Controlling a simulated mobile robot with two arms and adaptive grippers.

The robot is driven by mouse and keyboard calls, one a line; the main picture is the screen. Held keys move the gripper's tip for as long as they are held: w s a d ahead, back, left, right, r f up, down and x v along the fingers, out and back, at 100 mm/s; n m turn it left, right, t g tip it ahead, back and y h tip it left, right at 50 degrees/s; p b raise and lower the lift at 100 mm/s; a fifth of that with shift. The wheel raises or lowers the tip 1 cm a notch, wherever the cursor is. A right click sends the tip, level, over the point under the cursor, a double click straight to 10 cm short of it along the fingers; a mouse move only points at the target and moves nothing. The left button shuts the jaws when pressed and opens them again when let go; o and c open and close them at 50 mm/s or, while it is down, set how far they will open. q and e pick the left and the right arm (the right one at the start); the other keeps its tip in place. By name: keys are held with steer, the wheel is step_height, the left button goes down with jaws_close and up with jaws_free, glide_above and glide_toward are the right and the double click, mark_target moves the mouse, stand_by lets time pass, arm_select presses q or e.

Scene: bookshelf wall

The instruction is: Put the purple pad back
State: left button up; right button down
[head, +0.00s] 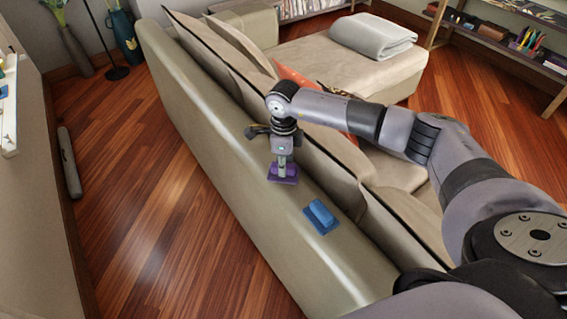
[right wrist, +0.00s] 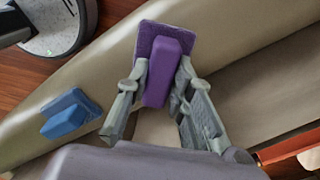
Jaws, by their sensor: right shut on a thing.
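The purple pad (head: 274,177) is a flat purple plate with a block-shaped grip on it. It is at the top of the beige sofa back (head: 215,130). My right gripper (head: 282,165) points down and is shut on the pad's grip. In the right wrist view, the fingers (right wrist: 160,88) stand on both sides of the purple grip (right wrist: 163,70), and the plate extends beyond them. I cannot tell whether the plate touches the sofa. My left gripper is not in view.
A similar blue pad (head: 321,217) lies on the sofa back, nearer to me; it also shows in the right wrist view (right wrist: 70,115). Sofa cushions (head: 330,170) rise just right of the pads. A folded grey blanket (head: 372,36) lies on the far seat.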

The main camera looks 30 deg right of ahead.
steer(key=shift+f, duration=0.35)
steer(key=c, duration=1.4)
jaws_free()
steer(key=shift+r, duration=0.1)
steer(key=shift+r, duration=0.3)
step_height(320, 180, up, 11)
steer(key=b, duration=0.3)
steer(key=shift+r, duration=0.15)
steer(key=shift+s, duration=0.1)
